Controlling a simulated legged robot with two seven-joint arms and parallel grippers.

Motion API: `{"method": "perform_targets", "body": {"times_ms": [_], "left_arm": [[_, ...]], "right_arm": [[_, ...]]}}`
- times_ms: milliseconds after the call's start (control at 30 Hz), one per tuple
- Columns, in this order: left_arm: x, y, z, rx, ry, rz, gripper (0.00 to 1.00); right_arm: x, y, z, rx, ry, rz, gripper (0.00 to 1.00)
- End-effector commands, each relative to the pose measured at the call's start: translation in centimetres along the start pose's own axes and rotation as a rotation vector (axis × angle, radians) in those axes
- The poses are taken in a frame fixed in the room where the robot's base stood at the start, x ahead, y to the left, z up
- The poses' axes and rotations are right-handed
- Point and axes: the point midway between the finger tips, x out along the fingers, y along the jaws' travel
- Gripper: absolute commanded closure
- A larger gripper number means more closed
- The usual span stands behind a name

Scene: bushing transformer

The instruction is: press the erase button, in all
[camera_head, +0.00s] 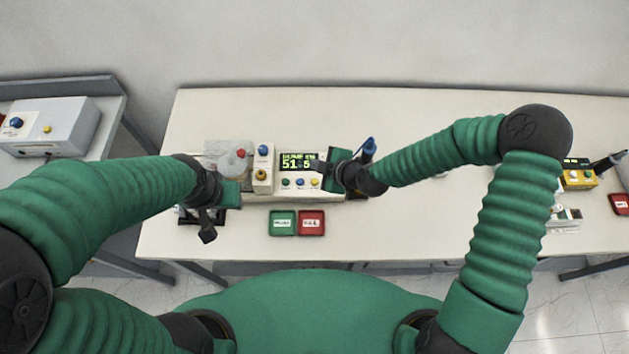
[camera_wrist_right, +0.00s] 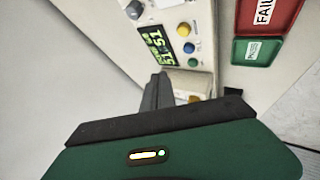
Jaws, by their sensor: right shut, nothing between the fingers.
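The tester (camera_head: 297,190) is a pale box on the table with a lit green display (camera_head: 297,162) and a row of green, blue and yellow buttons (camera_head: 300,183) below it. The button labels are too small to read, so I cannot tell which is the erase button. My right gripper (camera_head: 320,166) is shut and empty at the display's right edge, above the yellow button. In the right wrist view, its dark fingers (camera_wrist_right: 158,88) point toward the panel beside the display (camera_wrist_right: 158,46); contact is unclear. My left gripper (camera_head: 207,230) is left of the tester; its opening is unclear.
A green tray (camera_head: 282,230) and a red tray (camera_head: 311,231) lie in front of the tester. A yellow meter (camera_head: 578,180) stands far right. The table between is mostly clear.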

Motion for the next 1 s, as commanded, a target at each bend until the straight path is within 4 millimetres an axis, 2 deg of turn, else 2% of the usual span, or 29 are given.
{"method": "perform_targets", "body": {"times_ms": [33, 400, 1000], "left_arm": [[1.1, 0.0, 0.3, 0.0, 0.0, 0.0, 0.64], [5.2, 0.0, 1.2, 0.0, 0.0, 0.0, 0.64], [5.4, 0.0, 1.3, 0.0, 0.0, 0.0, 0.64]], "right_arm": [[0.9, -0.7, 0.7, 0.002, 0.0, -0.001, 1.0], [4.6, -3.3, 3.3, -0.001, 0.0, 0.0, 1.0], [4.8, -3.5, 3.5, 0.001, -0.001, 0.0, 1.0]]}}
